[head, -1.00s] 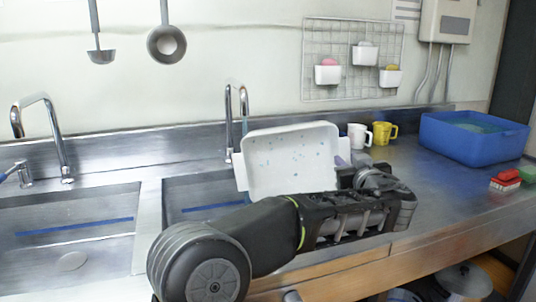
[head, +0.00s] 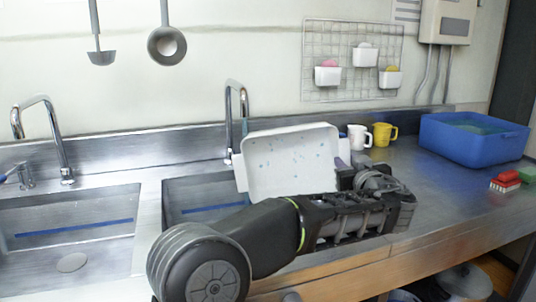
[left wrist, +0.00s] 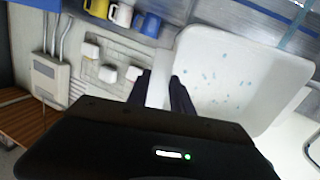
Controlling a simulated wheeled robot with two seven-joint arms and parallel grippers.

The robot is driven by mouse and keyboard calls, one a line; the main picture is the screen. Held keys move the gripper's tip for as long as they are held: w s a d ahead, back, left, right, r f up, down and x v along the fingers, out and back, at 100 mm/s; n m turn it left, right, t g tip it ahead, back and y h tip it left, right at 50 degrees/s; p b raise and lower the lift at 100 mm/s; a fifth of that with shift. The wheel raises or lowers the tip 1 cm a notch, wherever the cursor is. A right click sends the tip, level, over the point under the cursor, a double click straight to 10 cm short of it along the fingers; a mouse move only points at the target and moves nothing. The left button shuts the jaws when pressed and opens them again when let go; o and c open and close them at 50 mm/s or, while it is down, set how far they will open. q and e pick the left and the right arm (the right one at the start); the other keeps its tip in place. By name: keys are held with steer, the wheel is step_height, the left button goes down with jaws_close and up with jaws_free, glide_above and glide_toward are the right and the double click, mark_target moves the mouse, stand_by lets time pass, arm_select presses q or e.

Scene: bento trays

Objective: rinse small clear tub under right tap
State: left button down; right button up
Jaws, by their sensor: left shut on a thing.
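A whitish tub (head: 290,165) with small blue specks on its inside is held tilted up on its side, its open face toward the head camera. It is in front of the right tap (head: 230,120), over the right basin. In the left wrist view the tub (left wrist: 225,80) is at the right. My left gripper (left wrist: 162,95) is shut on the tub's edge tab. In the head view my left arm hides the tub's lower edge and much of the gripper. Whether water runs from the tap is unclear. My right gripper is not in view.
The right basin (head: 180,190) is partly hidden by my arm; the left basin (head: 70,265) is empty. A white mug (head: 357,137), a yellow mug (head: 383,134) and a blue bin (head: 470,145) stand right. A red brush (head: 505,179) lies near the front edge.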

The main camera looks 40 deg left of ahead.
arm_select(q)
steer(key=shift+d, duration=0.1)
steer(key=s+d+r, duration=0.1)
steer(key=d+r, duration=0.3)
steer(key=shift+d+b, duration=0.35)
stand_by(0.3)
steer(key=shift+s, duration=0.15)
stand_by(0.6)
